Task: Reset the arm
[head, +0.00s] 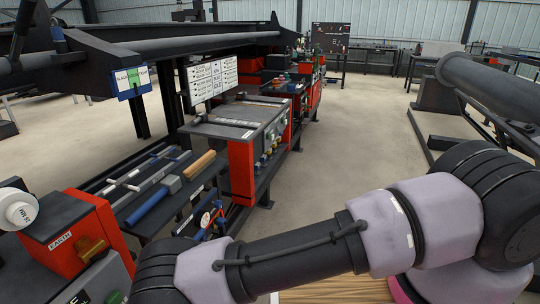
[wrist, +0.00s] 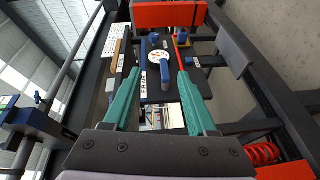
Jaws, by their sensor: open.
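My gripper (wrist: 160,76) shows in the wrist view with its two teal fingers spread apart and nothing held between them. Beyond the fingers is a dark panel with white labels, a blue-handled item (wrist: 165,76) and a round white disc (wrist: 154,40). I cannot tell whether the fingers touch anything. In the head view my arm crosses the lower right, bending down towards the bottom left; the gripper itself is out of that picture.
A large dark pipe (head: 490,90) is at right. The middle floor (head: 345,130) is clear. Dark frame bars flank my gripper.

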